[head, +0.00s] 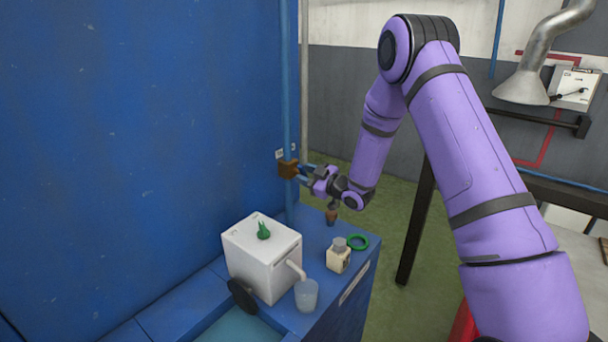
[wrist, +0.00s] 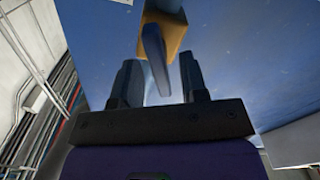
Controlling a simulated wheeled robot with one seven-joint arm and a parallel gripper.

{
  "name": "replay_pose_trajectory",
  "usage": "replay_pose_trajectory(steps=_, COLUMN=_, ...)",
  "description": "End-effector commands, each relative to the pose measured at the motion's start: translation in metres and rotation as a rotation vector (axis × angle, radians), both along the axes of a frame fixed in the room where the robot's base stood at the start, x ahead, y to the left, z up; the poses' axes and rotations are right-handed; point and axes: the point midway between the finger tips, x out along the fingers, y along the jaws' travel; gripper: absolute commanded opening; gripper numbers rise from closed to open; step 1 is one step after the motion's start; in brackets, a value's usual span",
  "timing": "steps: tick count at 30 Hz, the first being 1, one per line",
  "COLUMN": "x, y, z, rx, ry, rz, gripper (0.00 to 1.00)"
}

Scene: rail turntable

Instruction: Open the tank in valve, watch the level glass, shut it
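The valve, a brown-orange block (head: 288,168) on a thin blue vertical pipe, stands against the blue wall. In the wrist view its orange body (wrist: 170,38) is at the top, and a blue-grey lever (wrist: 155,60) hangs from it. My gripper (head: 304,173) is beside the valve. In the wrist view my gripper (wrist: 162,82) is open, its two dark fingers on either side of the lever's lower end. I see gaps at both sides; contact is not clear. I cannot pick out the level glass with certainty; no label is readable.
On the blue bench (head: 345,293) stand a white box (head: 262,262) with a green knob (head: 264,230) and spout, a clear cup (head: 306,295), a small bottle (head: 338,258), a green ring (head: 358,242) and a brown item (head: 331,216). A dark-framed table (head: 560,195) is at right.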

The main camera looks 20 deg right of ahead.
Motion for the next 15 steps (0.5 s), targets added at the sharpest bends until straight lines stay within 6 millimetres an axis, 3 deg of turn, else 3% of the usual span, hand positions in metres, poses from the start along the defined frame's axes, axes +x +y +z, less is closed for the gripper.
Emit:
replay_pose_trajectory(steps=13, x=0.009, y=0.0063, z=-0.0001, rx=0.0, ry=0.0, rz=0.0, gripper=0.4)
replay_pose_trajectory(steps=15, x=0.009, y=0.0064, z=-0.0001, rx=0.0, ry=0.0, rz=0.0, gripper=0.26)
